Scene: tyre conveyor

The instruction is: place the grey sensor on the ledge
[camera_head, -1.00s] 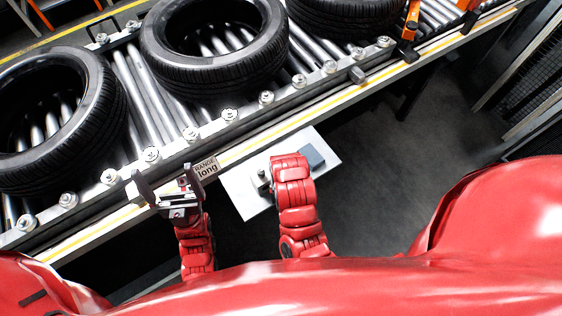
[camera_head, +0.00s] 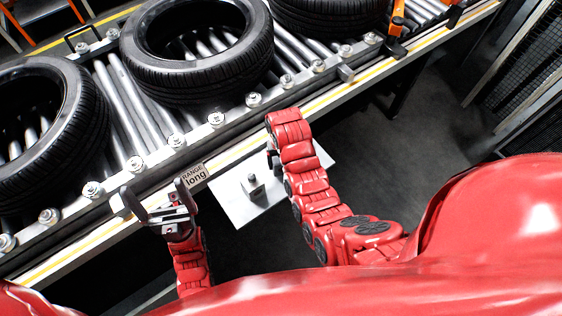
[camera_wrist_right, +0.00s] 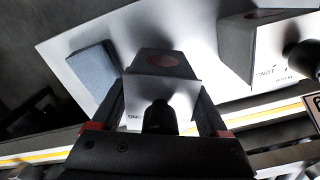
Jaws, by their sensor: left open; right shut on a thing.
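In the right wrist view, a grey sensor (camera_wrist_right: 163,65) with a dark top, a dull red spot and a pale lettered face sits between the fingers of my right gripper (camera_wrist_right: 160,115), which is shut on it. The ledge (camera_head: 322,102) is the long pale conveyor side strip with a yellow line.
A white plate (camera_head: 232,208) beside the conveyor carries another small sensor (camera_head: 252,186), also in the right wrist view (camera_wrist_right: 270,40). A blue-grey block (camera_wrist_right: 92,76) lies on the plate. Dark floor is clear at right.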

